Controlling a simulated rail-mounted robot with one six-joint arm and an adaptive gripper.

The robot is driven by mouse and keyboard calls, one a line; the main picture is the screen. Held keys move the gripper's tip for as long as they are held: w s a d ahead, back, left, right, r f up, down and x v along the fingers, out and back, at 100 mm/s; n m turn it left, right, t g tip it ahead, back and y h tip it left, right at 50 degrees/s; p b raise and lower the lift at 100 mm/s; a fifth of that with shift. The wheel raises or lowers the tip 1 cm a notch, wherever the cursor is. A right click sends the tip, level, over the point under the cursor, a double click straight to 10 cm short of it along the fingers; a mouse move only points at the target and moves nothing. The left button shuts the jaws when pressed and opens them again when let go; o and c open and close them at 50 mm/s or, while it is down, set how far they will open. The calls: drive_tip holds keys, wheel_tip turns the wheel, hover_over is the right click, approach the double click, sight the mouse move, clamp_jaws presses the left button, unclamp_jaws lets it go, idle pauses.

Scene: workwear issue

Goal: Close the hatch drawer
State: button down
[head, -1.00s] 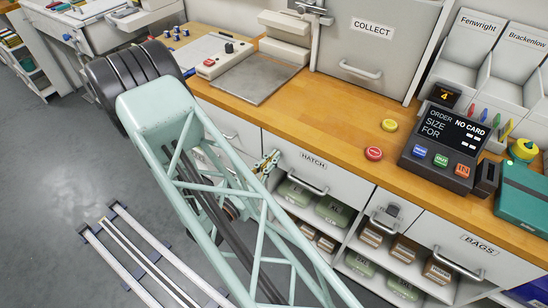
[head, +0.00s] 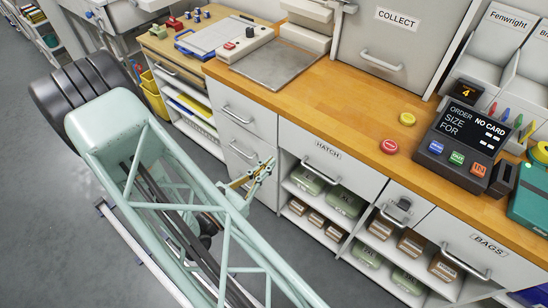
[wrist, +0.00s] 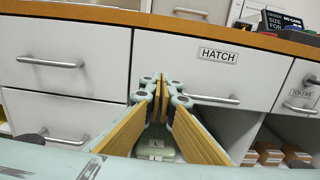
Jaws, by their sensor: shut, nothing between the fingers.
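The hatch drawer (head: 345,170) is a pale grey front labelled HATCH with a bar handle, under the wooden counter. It looks about flush with the fronts beside it; a small gap cannot be ruled out. It also shows in the wrist view (wrist: 255,75), its handle partly behind my fingers. My gripper (head: 268,168), with yellow finger pads, is shut and empty. It is in front of the cabinets, just left of the hatch drawer in the head view. In the wrist view my gripper (wrist: 160,82) points at the drawer's left part; contact cannot be made out.
Closed-looking drawers (head: 247,112) are to the left. Open shelves with green and brown boxes (head: 308,182) lie below the hatch drawer. The grey floor before the cabinets is clear.

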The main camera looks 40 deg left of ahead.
drive_tip(key=shift+s, duration=1.3)
drive_tip(key=shift+r, duration=0.1)
